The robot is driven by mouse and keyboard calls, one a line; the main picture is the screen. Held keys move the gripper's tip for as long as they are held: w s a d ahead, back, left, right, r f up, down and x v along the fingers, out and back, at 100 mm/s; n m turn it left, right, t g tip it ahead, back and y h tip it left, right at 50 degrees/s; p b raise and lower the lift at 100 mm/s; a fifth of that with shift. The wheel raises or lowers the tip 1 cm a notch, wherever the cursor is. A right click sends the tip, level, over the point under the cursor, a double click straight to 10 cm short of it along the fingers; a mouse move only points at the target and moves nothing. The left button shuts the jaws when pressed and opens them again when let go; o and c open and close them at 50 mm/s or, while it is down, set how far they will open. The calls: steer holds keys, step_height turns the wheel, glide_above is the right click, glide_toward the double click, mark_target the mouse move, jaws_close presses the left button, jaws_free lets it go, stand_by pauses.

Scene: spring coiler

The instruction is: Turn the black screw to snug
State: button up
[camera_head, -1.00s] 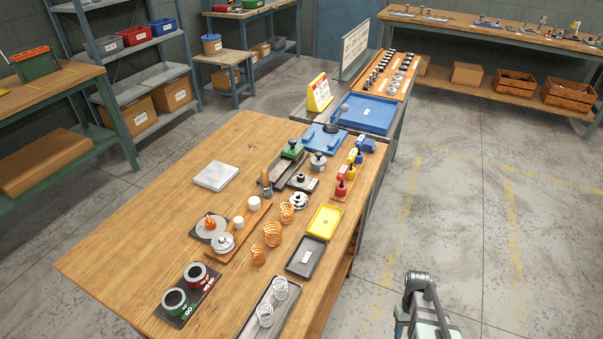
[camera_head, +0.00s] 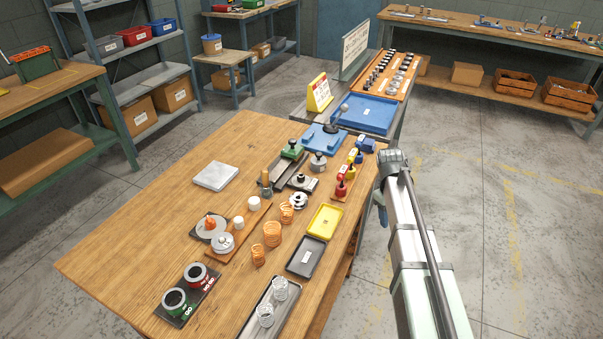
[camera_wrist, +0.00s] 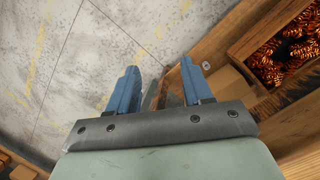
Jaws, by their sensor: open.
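Several small dark-topped knobs or screws stand on the right part of the wooden table (camera_head: 150,210). One black-topped piece (camera_head: 300,179) is on a grey and black fixture, and a green block with a dark knob (camera_head: 292,150) stands behind it. I cannot tell which is the black screw. My gripper (camera_wrist: 159,68) has its two blue fingers apart, with nothing between them, in the wrist view. In the head view my arm reaches up beside the table's right edge, and the fingers are mostly hidden. The wrist view shows no black screw.
Red blocks with black knobs (camera_head: 341,188), a yellow tray (camera_head: 325,221), a dark tray (camera_head: 305,257) and copper springs (camera_head: 272,234) crowd the table's right side. A blue tray (camera_head: 365,113) lies behind. A crate of copper coils (camera_wrist: 290,40) shows in the wrist view.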

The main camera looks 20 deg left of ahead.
steer(key=w+a+r+n+t, duration=0.1)
steer(key=a+r, duration=0.2)
steer(key=r, duration=0.4)
steer(key=w+a+r+n, duration=0.1)
steer(key=w+a+r, duration=0.15)
steer(key=r, duration=0.35)
steer(key=s+a+r, duration=0.1)
steer(key=a+r, duration=0.2)
steer(key=s+a+r+t+y, duration=0.1)
steer(key=s+a+r, duration=0.1)
steer(key=a+r, duration=0.2)
steer(key=s+a+r+t+y, duration=0.1)
steer(key=s+a+r, duration=0.1)
steer(key=a+r, duration=0.1)
steer(key=shift+a+r, duration=0.15)
steer(key=shift+r, duration=0.15)
steer(key=s+a+m+y, duration=0.3)
steer(key=s+a+y, duration=0.1)
steer(key=s+a, duration=0.35)
glide_toward(301, 180)
steer(key=shift+t, duration=0.4)
steer(key=x, duration=0.8)
steer(key=shift+w+a+r, duration=0.15)
steer(key=shift+w+a, duration=0.15)
steer(key=shift+a, duration=0.1)
jaws_close()
